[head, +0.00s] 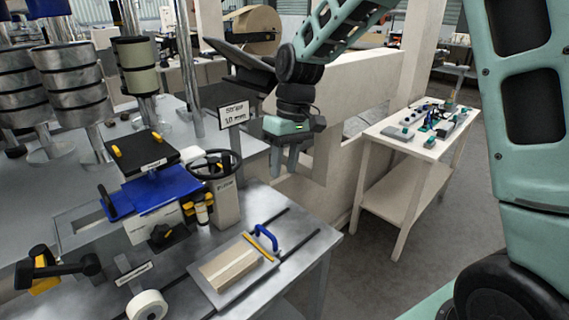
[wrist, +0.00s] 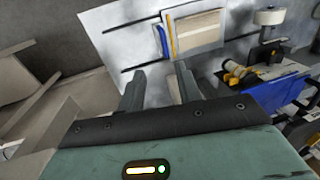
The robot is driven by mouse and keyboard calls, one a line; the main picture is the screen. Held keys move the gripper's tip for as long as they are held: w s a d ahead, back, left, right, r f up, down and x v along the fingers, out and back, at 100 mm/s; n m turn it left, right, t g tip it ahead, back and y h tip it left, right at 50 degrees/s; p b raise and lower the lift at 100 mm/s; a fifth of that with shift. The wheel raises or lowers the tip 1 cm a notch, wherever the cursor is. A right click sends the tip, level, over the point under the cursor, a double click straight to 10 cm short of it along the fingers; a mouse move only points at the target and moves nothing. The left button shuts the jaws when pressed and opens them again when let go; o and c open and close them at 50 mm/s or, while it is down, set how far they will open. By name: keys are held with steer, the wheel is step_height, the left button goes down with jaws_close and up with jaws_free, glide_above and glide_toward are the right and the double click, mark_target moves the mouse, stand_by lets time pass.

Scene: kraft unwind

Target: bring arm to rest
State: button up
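My teal arm reaches in from the right in the head view. My gripper (head: 283,172) hangs past the right side of the metal workbench (head: 310,247), pointing down. In the wrist view my gripper (wrist: 160,84) has its two grey fingers apart, with nothing between them. The gripper looks clear of the bench and of everything on it.
A plate with a kraft-coloured block (head: 230,266) and a blue handle (head: 266,237) lies on the bench. A black handwheel (head: 215,165) and a sign (head: 233,113) stand behind. A pale side table (head: 405,140) with small parts is at right; floor shows between.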

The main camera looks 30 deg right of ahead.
stand_by(0.4)
steer(key=s+a+n, duration=0.1)
steer(key=s+a, duration=0.2)
steer(key=s, duration=0.6)
steer(key=s+a+n+h, duration=0.1)
steer(key=s+a, duration=0.3)
steer(key=s, duration=0.4)
steer(key=s+a+n, duration=0.2)
steer(key=s+a, duration=0.2)
steer(key=s, duration=0.5)
steer(key=shift+s+f+t, duration=0.25)
steer(key=shift+s+t, duration=0.05)
steer(key=shift+s, duration=0.05)
